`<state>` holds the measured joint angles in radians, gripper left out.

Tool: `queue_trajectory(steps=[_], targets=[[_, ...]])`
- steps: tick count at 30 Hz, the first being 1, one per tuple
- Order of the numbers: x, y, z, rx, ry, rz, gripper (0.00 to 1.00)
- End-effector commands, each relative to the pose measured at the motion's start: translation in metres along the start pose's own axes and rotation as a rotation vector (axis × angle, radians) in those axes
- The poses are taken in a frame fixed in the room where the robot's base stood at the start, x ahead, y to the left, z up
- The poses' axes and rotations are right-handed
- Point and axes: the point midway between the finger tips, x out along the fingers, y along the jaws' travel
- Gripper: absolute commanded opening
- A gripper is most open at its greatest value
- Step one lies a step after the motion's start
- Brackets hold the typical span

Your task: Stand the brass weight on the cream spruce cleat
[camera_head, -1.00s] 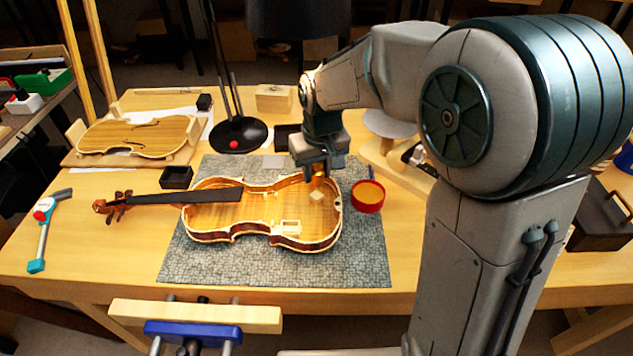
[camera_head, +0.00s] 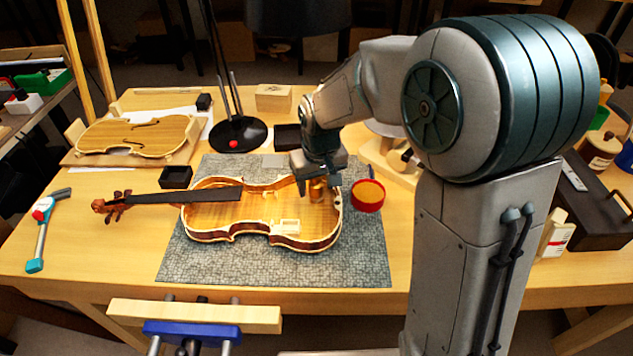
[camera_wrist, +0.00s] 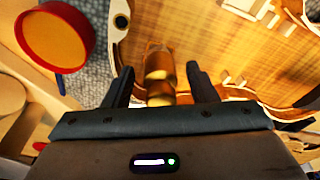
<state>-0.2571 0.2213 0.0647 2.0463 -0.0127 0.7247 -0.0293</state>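The brass weight (camera_head: 318,190) is inside the open violin body (camera_head: 215,219), near its right end. It also shows between my fingers in the wrist view (camera_wrist: 160,75). My gripper (camera_head: 317,188) is low over the violin, its fingers on either side of the weight. In the wrist view, my gripper (camera_wrist: 160,80) shows a gap between each finger and the weight, so it is open around it. The cream spruce cleat is hidden at the weight's place; I cannot see the contact under the weight.
A red round tub with an orange top (camera_head: 368,195) stands just right of the violin, and close by in the wrist view (camera_wrist: 55,40). The violin's rim surrounds the gripper's place. A grey mat (camera_head: 270,268) has free room in front.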

Motion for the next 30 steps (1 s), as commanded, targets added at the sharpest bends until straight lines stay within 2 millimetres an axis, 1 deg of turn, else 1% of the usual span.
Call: queue_trajectory(steps=[5,8,15,19,24,26,28,30], targets=[[-0.004,0.000,-0.001,0.000,0.000,0.000,0.52],[-0.016,0.000,-0.001,0.000,0.005,0.000,0.52],[-0.058,0.000,-0.001,0.000,0.004,0.001,0.52],[-0.072,0.000,-0.001,0.000,0.002,0.000,0.52],[-0.079,0.000,0.000,0.000,0.001,0.000,0.52],[-0.080,0.002,0.003,0.005,0.001,0.002,0.52],[-0.084,0.006,0.010,0.018,0.003,0.005,0.52],[-0.090,0.015,0.024,0.043,0.008,0.011,0.52]])
